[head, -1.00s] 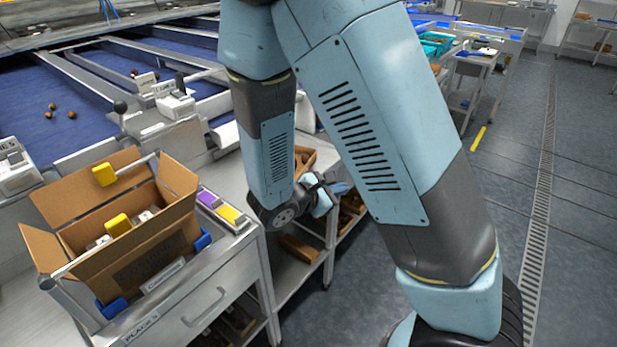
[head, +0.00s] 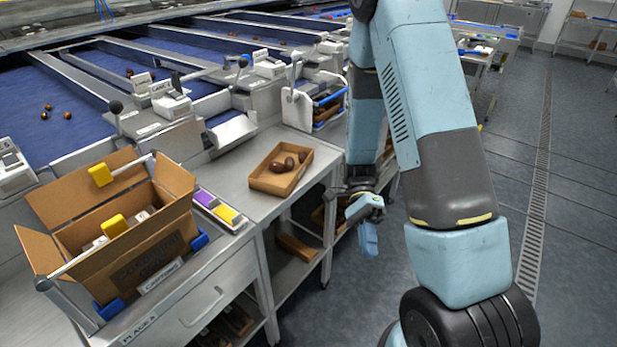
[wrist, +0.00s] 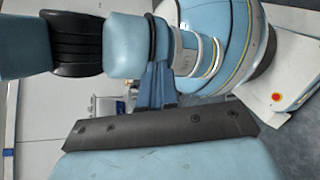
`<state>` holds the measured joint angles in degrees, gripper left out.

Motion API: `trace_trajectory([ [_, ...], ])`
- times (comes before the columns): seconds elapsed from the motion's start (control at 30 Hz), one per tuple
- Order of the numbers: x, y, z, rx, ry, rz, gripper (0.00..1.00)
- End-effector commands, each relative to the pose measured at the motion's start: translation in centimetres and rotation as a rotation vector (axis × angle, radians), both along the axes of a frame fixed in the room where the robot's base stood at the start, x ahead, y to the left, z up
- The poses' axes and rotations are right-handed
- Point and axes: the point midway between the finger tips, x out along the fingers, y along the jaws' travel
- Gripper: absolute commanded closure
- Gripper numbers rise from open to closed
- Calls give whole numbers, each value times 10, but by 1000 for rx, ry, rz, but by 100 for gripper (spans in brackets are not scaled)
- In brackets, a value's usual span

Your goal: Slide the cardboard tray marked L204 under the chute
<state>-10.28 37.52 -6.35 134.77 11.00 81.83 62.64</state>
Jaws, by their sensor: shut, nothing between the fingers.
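An open cardboard tray (head: 268,188) with several dark dates in it sits on the metal bench in the head view. I can read no L204 mark on it. A sloped metal chute (head: 232,132) comes off the sorting line behind and left of the tray; the tray stands in front of it, to the right. My gripper (head: 368,240) is shut and empty, pointing down to the right of the tray, beyond the bench edge and apart from it. The wrist view shows its blue fingers (wrist: 157,90) together.
Another unit with a blue-edged bin (head: 328,102) stands behind the tray. Shelves under the bench hold more trays (head: 297,248).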

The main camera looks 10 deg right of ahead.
Motion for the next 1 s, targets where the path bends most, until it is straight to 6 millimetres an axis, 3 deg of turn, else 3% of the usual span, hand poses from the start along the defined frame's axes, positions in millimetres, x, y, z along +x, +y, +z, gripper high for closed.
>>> trace_trajectory([
  [0.17,32,22,0,-80,84,-440,100],
  [0.3,71,30,3,-120,188,-770,100],
  [0.47,127,21,8,-132,337,-1122,100],
  [0.6,168,3,13,-117,461,-1351,100],
  [0.8,198,-16,17,-92,559,-1506,100],
  [1.0,201,-6,18,-88,569,-1520,100],
])
